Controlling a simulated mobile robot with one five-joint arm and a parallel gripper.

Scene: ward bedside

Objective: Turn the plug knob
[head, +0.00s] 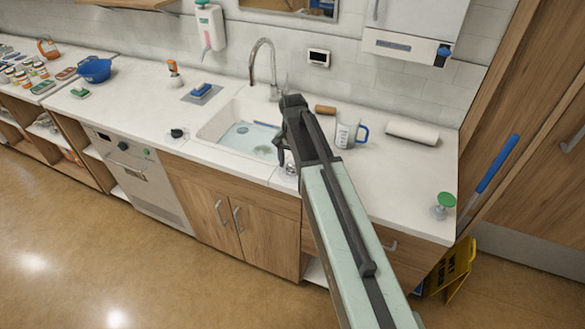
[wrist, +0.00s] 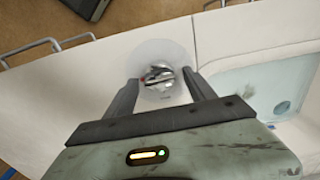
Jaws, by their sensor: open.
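The plug knob (wrist: 160,76) is a small metal knob on a round pale plate in the white counter, near the sink's front edge. In the wrist view it shows between the two dark fingertips of my gripper (wrist: 163,84), with a gap visible on each side. My gripper is open and holds nothing. In the head view my gripper (head: 285,155) points down over the counter at the sink's front right corner, and the knob (head: 291,169) shows partly beside it. The sink (head: 212,128) holds bluish water, also visible in the wrist view (wrist: 253,85).
A tap (head: 264,62) stands behind the sink. A measuring jug with a blue handle (head: 346,133), a brown roll (head: 325,109) and a white roll (head: 411,131) lie right of it. A black knob (head: 177,133) sits left of the sink. The counter's front right is mostly clear.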

